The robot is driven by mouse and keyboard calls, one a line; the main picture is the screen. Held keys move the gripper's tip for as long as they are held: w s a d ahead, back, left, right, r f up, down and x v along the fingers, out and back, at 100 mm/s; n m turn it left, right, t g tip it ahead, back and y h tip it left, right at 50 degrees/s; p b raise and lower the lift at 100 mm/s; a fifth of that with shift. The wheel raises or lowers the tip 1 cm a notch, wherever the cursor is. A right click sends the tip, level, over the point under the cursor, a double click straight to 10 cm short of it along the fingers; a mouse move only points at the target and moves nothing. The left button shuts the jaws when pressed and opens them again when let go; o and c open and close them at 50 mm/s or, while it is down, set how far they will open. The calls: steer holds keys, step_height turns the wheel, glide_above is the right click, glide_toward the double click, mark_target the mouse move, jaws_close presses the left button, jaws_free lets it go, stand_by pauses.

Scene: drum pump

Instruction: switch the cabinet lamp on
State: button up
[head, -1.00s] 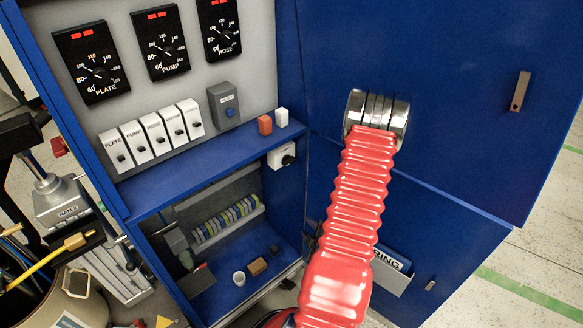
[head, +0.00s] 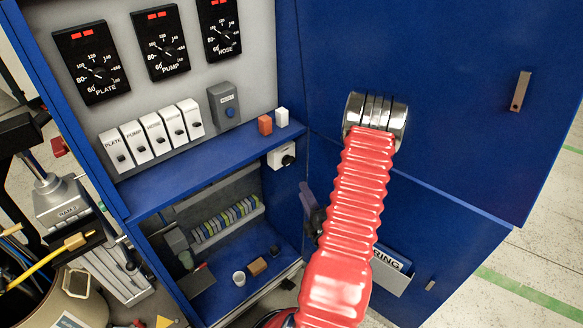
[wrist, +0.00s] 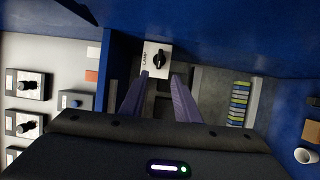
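The lamp switch is a small white box with a black rotary knob, under the right end of the blue cabinet shelf in the head view (head: 282,156). In the wrist view the switch (wrist: 157,58) reads LAMP, and its knob lies along the picture's vertical. My gripper (wrist: 160,76) is open, its two purple fingers apart with nothing between them. The fingertips point at the switch, and contact cannot be told. In the head view my gripper (head: 309,207) shows as a purple finger below and right of the switch, partly hidden by my red arm sleeve.
Above the shelf (head: 215,165) are a row of labelled switches (head: 152,134), a grey box with a blue button (head: 225,106), an orange block (head: 265,125) and a white block (head: 282,117). A white cup (head: 239,278) stands in the lower compartment. The open blue door (head: 450,90) bounds the right.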

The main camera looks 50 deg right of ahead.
mark_target(289, 161)
steer(key=x, duration=1.3)
steer(key=shift+w+d, duration=0.25)
jaws_close()
